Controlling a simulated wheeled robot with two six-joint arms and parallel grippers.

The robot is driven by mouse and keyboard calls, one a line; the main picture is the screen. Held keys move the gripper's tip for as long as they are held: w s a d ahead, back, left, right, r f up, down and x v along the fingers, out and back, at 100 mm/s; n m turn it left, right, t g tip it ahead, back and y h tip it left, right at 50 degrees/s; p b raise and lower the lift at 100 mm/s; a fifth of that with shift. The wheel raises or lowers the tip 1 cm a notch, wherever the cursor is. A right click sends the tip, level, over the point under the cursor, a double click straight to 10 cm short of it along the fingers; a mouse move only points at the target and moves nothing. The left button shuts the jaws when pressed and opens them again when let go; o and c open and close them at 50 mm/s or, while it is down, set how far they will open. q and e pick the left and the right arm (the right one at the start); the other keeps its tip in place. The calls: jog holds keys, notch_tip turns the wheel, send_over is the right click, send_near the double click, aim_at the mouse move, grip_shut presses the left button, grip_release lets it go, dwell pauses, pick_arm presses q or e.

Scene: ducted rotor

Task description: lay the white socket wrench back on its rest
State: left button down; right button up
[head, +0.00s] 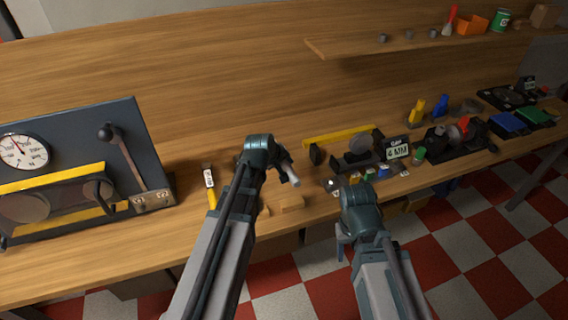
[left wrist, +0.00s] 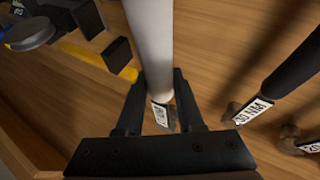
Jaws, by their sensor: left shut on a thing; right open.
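The white socket wrench (head: 293,178) is in my left gripper (head: 285,168), held over the bench near its front edge. In the left wrist view the white wrench (left wrist: 151,45) runs up from between the two fingers, with a small label tag near its lower end. My left gripper (left wrist: 160,112) is shut on it. A light wooden block (head: 290,202) lies on the bench just below the wrench; I cannot tell whether it is the rest. My right gripper (head: 343,238) is open and empty, in front of the bench edge.
A black-handled tool (left wrist: 295,65) with a torque tag lies to the right in the left wrist view. A yellow-handled tagged tool (head: 210,180) lies left of my left arm. A gauge panel (head: 95,140) stands at left. The rotor fixture (head: 358,150) and a gap sign (head: 396,150) stand at right.

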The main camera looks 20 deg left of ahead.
pick_arm(q)
notch_tip(320, 180, down, 6)
jog(key=b, duration=0.5)
jog(key=shift+r+b, duration=0.1)
jog(key=shift+b, duration=0.3)
jog(key=shift+f+b, duration=0.4)
jog(key=shift+b, duration=0.05)
jog(key=shift+c, duration=2.3)
grip_release()
jog(key=shift+s+r, duration=0.1)
jog(key=p+v, duration=1.1)
jog(key=v, duration=0.2)
jog(key=shift+s+r, duration=0.25)
